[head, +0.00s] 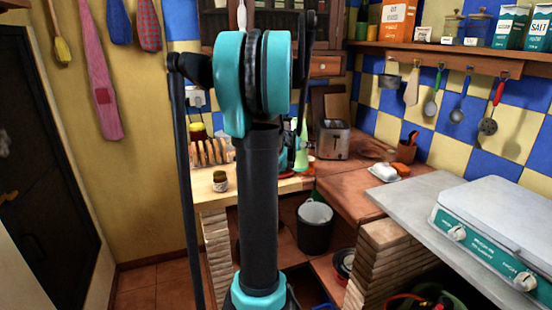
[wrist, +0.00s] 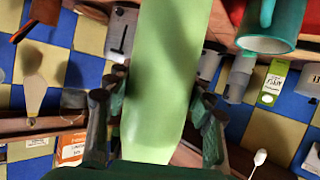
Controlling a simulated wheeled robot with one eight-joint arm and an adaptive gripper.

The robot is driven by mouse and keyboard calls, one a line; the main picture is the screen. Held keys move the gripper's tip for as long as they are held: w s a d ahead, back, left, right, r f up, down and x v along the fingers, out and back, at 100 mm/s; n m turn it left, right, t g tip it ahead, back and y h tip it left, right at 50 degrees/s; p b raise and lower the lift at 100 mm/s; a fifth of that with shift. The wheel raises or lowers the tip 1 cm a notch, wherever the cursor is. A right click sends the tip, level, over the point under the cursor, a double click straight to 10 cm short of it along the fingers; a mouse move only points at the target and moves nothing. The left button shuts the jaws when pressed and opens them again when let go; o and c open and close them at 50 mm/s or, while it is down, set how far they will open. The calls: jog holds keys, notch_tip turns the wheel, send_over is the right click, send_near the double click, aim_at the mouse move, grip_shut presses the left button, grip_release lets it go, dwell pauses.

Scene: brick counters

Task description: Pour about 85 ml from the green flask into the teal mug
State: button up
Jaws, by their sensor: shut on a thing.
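The green flask (wrist: 160,80) fills the middle of the wrist view, running from the top edge down between the fingers. My gripper (wrist: 160,110) is shut on it, with one dark finger on each side. In the head view, a pale green part of the flask (head: 302,140) shows just right of my arm; the gripper there is mostly hidden. The teal mug (wrist: 270,28) is at the top right of the wrist view, apart from the flask. I cannot make the mug out in the head view. The flask's mouth and liquid level are not visible.
A toaster (head: 333,139) stands on the back counter, right of the flask. A small jar (head: 220,181) sits near the wooden counter's front edge. Utensils hang below the shelf (head: 470,58). A dark bin (head: 315,226) stands below.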

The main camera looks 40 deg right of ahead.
aim_at(302, 161)
jog(key=shift+w+f+n+g+h, duration=0.1)
jog(key=shift+f+n+g+h, duration=0.2)
jog(key=shift+f+n+g, duration=0.6)
jog(key=shift+w+a+n+g+h, duration=0.15)
jog(key=shift+n+g+h, duration=0.2)
jog(key=shift+n, duration=0.65)
jog(key=shift+f+n+g, duration=0.3)
jog(key=shift+g, duration=0.05)
jog(key=shift+f+n+h, duration=0.25)
jog(key=shift+f+n, duration=0.25)
jog(key=shift+f, duration=0.45)
jog(key=shift+s+d+f+n+g+h, duration=0.2)
jog(key=shift+s+f+n+g+h, duration=0.2)
jog(key=shift+f+n, duration=0.2)
jog(key=shift+s+d+f+n+g+h, duration=0.2)
jog(key=shift+s+f+n+g, duration=0.1)
jog(key=shift+f+n+g, duration=0.25)
jog(key=shift+s+f+n+h, duration=0.2)
jog(key=shift+n+h, duration=0.1)
jog(key=shift+n, duration=0.35)
jog(key=shift+w+a+r+n+g+h, duration=0.15)
jog(key=shift+w+r+n+g+h, duration=0.25)
jog(key=shift+r+n, duration=0.35)
jog(key=shift+w+r+n+h, duration=0.15)
jog(key=shift+r+n+h, duration=0.15)
jog(key=shift+r+n, duration=0.6)
